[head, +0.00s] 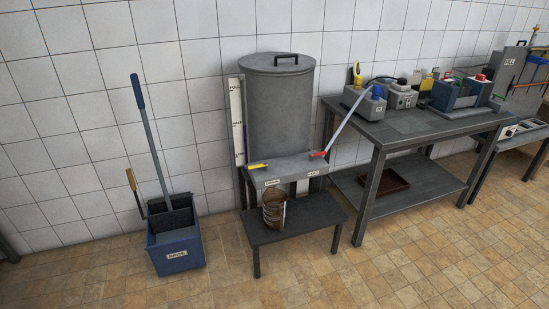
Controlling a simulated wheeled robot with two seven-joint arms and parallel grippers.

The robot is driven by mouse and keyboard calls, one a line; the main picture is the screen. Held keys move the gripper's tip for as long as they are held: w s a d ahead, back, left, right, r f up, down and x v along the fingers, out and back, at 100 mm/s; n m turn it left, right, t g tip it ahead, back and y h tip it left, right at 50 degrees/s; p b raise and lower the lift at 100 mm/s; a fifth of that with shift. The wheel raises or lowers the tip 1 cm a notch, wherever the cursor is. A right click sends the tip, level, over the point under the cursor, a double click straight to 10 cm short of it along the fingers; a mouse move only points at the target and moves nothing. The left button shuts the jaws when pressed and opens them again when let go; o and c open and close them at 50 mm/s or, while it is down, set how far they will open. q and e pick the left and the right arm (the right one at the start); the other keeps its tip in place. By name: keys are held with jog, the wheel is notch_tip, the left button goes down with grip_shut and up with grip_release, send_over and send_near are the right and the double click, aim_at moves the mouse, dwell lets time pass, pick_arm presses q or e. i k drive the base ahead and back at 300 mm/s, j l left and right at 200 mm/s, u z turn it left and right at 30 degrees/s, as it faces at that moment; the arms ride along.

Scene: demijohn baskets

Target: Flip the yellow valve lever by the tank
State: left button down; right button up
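The yellow valve lever (258,166) sits on the left of the grey ledge (285,177) at the front of the tank. It lies roughly level, above a small label. The tank (278,105) is a grey lidded cylinder with a black lid handle, standing against the tiled wall. A red lever (318,154) sits on the right of the same ledge. Neither of my grippers shows in the head view.
A rusty can (274,208) stands on a low dark table (315,224) below the ledge. A blue bin (175,250) with long-handled tools stands left. A grey workbench (405,130) with several devices stands right. The tiled floor (420,265) in front is clear.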

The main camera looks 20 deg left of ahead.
aim_at(265, 164)
jog(key=i+j+z, duration=0.1)
jog(key=i+j, duration=0.4)
jog(key=j, duration=0.25)
jog(key=i+j+z, duration=0.25)
jog(key=i+j, duration=0.2)
jog(key=j, duration=0.3)
jog(key=i+j+z, duration=0.1)
jog(key=j, duration=0.3)
jog(key=i+j, duration=0.25)
jog(key=j, duration=0.15)
jog(key=i+j, duration=0.2)
jog(key=j, duration=0.2)
